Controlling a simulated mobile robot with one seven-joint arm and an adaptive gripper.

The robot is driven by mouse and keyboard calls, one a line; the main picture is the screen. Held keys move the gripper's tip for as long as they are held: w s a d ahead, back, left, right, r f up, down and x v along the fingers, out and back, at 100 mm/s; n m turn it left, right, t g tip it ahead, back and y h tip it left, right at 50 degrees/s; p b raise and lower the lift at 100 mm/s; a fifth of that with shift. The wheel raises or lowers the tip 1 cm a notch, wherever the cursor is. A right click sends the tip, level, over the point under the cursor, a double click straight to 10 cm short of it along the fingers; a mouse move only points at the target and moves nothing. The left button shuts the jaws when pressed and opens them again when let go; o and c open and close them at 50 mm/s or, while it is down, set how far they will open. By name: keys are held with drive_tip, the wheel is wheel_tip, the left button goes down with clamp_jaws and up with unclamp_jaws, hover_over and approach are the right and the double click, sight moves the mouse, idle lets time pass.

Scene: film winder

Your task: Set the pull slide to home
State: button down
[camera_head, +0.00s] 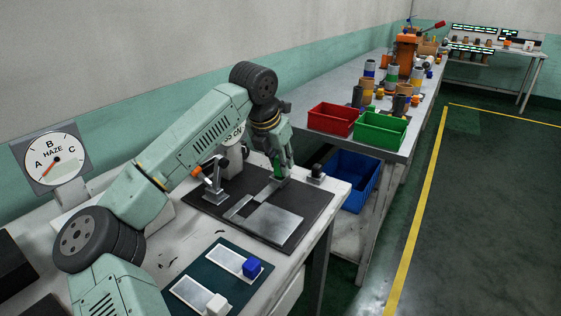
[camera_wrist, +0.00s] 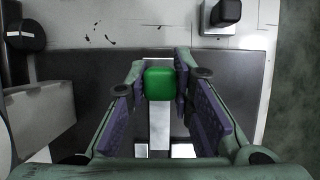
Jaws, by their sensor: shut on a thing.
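The pull slide has a green handle (camera_head: 278,169), at the far end of a pale metal track (camera_head: 241,206) on a dark base plate (camera_head: 213,202). My gripper (camera_head: 282,160) reaches down over it from above. In the wrist view the green handle (camera_wrist: 160,83) sits between the two fingers of my gripper (camera_wrist: 161,88), which are shut on it. The pale track (camera_wrist: 160,128) runs away below the handle in that view. The slide's underside and any home mark are hidden or too small to make out.
A lever-like fixture (camera_head: 213,180) and a small black-topped post (camera_head: 317,172) stand close to my gripper. A flat metal plate (camera_head: 268,222) lies in front.

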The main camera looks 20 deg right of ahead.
sight(266, 192)
drive_tip(key=s+a+b, duration=0.1)
drive_tip(key=s+a, duration=0.1)
drive_tip(key=s+a+b, duration=0.1)
drive_tip(key=a+b, duration=0.1)
drive_tip(key=shift+s+a, duration=0.35)
drive_tip(key=shift+a, duration=0.05)
drive_tip(key=shift+f, duration=0.1)
drive_tip(key=c, duration=1.4)
unclamp_jaws()
drive_tip(key=shift+a, duration=0.1)
drive_tip(key=v, duration=1.2)
